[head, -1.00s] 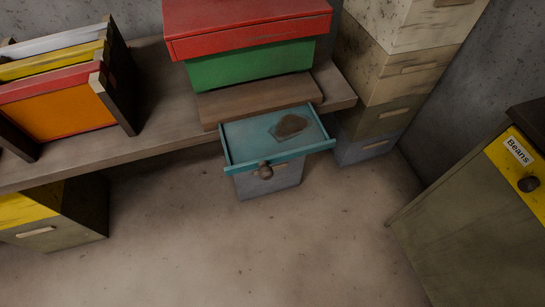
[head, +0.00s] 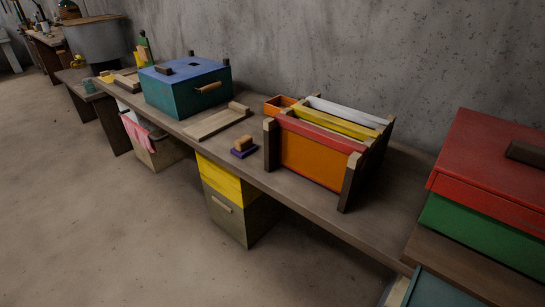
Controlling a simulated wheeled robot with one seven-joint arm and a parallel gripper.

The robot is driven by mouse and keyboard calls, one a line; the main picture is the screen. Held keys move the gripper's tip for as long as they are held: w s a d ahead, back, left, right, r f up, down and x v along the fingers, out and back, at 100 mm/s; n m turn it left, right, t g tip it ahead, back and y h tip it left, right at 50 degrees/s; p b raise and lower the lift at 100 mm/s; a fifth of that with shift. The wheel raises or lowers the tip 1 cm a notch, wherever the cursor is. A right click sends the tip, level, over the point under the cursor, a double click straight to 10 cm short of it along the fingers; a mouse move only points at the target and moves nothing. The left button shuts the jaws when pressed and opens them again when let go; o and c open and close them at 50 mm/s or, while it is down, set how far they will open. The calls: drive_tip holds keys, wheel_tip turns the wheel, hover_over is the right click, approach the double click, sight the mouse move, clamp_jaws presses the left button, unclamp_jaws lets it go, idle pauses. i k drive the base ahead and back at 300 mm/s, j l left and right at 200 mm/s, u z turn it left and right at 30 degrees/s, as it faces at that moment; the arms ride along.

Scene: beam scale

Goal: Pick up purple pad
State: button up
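My gripper is not in view.
The rack holds red, yellow and white panels. A teal box with a blue lid (head: 185,88) and the wooden board (head: 216,122) stand to the left. A red-lidded green box (head: 487,190) is at the right. The floor in front is clear.

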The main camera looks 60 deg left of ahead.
sight(244, 145)
drive_tip(key=u, duration=1.7)
